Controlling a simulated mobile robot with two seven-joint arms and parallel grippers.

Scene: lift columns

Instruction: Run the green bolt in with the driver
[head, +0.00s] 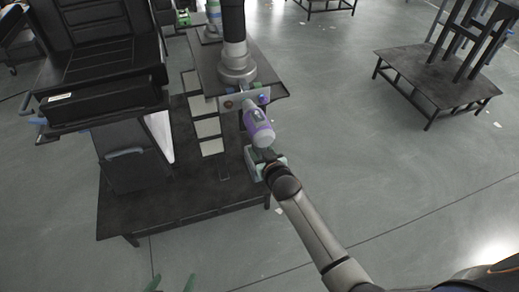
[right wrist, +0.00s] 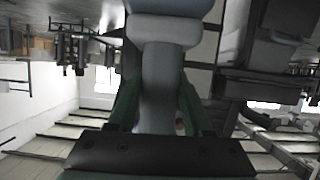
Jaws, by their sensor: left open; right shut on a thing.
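The driver (head: 258,130) is purple and grey, and its nose points at a light plate (head: 236,100) below the column foot. My right gripper (head: 264,160) is shut on the driver's grey handle, which also shows between green fingers in the right wrist view (right wrist: 160,90). The plate carries a brown bolt head (head: 228,104) left of the driver and a blue-purple one (head: 262,99) to its right. I cannot make out the green bolt; the driver covers the middle of the plate. My left gripper (head: 172,284) shows only its two green fingertips, apart and empty, at the bottom edge.
A robot arm's grey column foot (head: 238,70) stands on a dark table above the plate. A black seat-like unit (head: 100,60) stands at left on a low dark platform (head: 180,205). Another dark table (head: 440,80) is far right. Open floor lies between.

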